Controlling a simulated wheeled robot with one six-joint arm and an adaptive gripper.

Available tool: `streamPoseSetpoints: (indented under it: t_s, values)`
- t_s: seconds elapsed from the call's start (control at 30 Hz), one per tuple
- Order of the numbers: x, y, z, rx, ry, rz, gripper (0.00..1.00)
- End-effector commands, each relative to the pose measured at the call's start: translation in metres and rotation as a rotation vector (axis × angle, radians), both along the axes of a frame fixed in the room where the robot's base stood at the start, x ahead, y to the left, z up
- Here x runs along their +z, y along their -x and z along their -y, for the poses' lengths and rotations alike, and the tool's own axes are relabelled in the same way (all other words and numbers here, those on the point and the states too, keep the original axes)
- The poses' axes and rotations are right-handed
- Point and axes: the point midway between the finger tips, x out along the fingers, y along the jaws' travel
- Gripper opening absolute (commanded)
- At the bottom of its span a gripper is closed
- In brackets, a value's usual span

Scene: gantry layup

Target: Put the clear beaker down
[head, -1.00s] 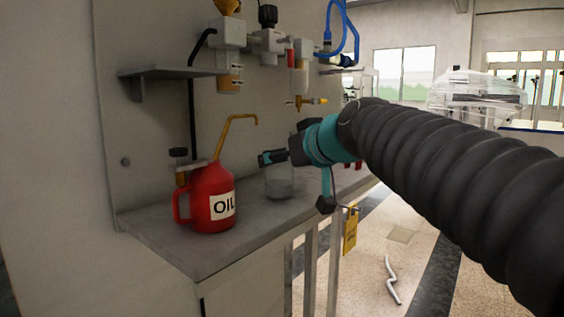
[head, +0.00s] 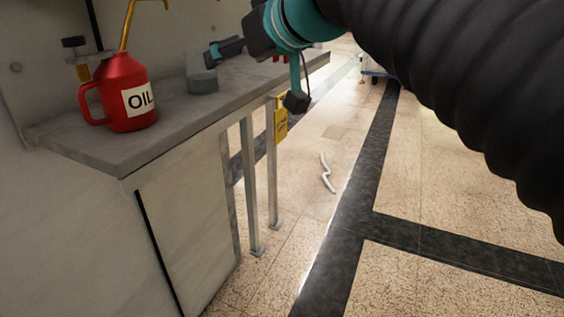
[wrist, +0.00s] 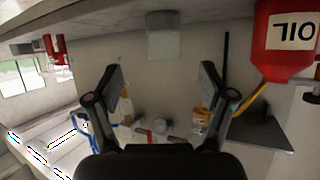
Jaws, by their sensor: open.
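The clear beaker (head: 201,80) stands upright on the grey bench top (head: 178,112), to the right of the red oil can. In the wrist view, which is upside down, the beaker (wrist: 163,38) shows pale at the top centre, beyond the fingertips and between their lines. My gripper (head: 222,50) is at the beaker's upper right in the head view and partly overlaps it there. In the wrist view my gripper (wrist: 162,75) has its two fingers wide apart with nothing between them.
The red oil can (head: 123,95) stands left of the beaker and also shows in the wrist view (wrist: 288,40). A yellow tag (head: 280,122) hangs at the bench's right edge. A white bent piece (head: 327,172) lies on the open floor.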

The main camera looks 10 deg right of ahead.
Motion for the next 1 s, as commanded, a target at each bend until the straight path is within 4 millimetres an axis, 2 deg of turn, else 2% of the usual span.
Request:
streamPoseSetpoints:
  t_s: [0.17, 0.2, 0.3, 0.4, 0.5, 0.6, 0.7, 0.9, 0.93, 1.0]
  values:
    - [-0.111, 0.045, 0.030, -0.125, 0.044, -0.231, 0.81]
    - [-0.140, 0.058, 0.038, -0.161, 0.058, -0.288, 0.81]
    - [-0.206, 0.094, 0.059, -0.252, 0.094, -0.417, 0.81]
    - [-0.260, 0.127, 0.078, -0.335, 0.128, -0.520, 0.81]
    - [-0.298, 0.152, 0.092, -0.397, 0.157, -0.589, 0.81]
    - [-0.320, 0.167, 0.100, -0.436, 0.173, -0.627, 0.81]
    - [-0.328, 0.173, 0.104, -0.452, 0.181, -0.642, 0.81]
    - [-0.329, 0.173, 0.104, -0.454, 0.181, -0.643, 0.81]
    - [-0.329, 0.173, 0.104, -0.453, 0.181, -0.643, 0.86]
    - [-0.329, 0.173, 0.104, -0.452, 0.181, -0.643, 0.87]
